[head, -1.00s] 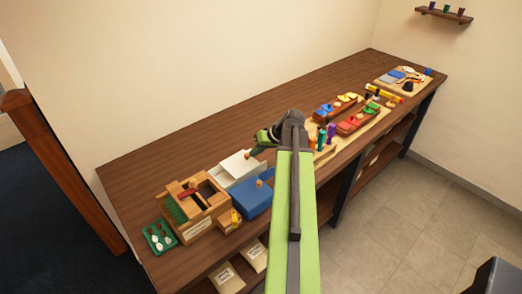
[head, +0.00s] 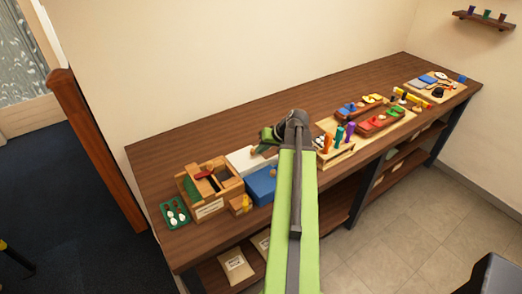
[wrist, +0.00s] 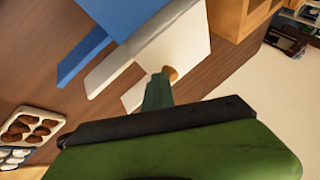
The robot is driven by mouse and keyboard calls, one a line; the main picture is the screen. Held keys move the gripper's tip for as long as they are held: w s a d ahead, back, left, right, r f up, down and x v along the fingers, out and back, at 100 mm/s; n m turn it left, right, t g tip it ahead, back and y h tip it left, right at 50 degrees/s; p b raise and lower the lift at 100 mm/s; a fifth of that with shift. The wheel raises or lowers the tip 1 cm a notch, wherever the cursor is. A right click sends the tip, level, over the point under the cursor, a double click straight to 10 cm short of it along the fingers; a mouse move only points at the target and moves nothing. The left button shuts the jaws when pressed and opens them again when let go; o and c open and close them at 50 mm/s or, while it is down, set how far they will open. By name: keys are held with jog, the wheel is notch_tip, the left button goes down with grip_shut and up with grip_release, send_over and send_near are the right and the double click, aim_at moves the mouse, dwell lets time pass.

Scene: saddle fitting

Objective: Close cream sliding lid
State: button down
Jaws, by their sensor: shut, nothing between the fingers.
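The cream box with its sliding lid (head: 240,159) stands on the bench beside a blue box (head: 261,186). In the wrist view the lid (wrist: 182,45) is a pale panel with a small wooden knob (wrist: 170,73); pale lower parts of the box (wrist: 112,68) show beyond its edges, so the lid looks offset from the box. My gripper (head: 268,147) is shut and empty, beside the knob. In the wrist view its green fingertip (wrist: 158,90) overlaps the knob's lower left; I cannot tell whether they touch. My arm hides part of the boxes' right side.
A wooden sorting box (head: 208,187) and a green tray (head: 174,213) stand to the left. Bottles on a wooden stand (head: 335,145) and toy boats (head: 378,122) are to the right. Bare bench (head: 200,138) lies behind the cream box.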

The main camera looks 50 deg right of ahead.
jog(key=shift+d, duration=0.1)
jog(key=s+d, duration=0.1)
jog(key=s+d+r+p, duration=0.1)
jog(key=shift+s+d+r, duration=0.1)
jog(key=shift+s+d, duration=0.15)
jog(key=shift+d, duration=0.05)
jog(key=p+v, duration=0.7)
jog(key=v, duration=0.2)
jog(key=shift+s+d, duration=0.2)
jog(key=shift+s, duration=0.15)
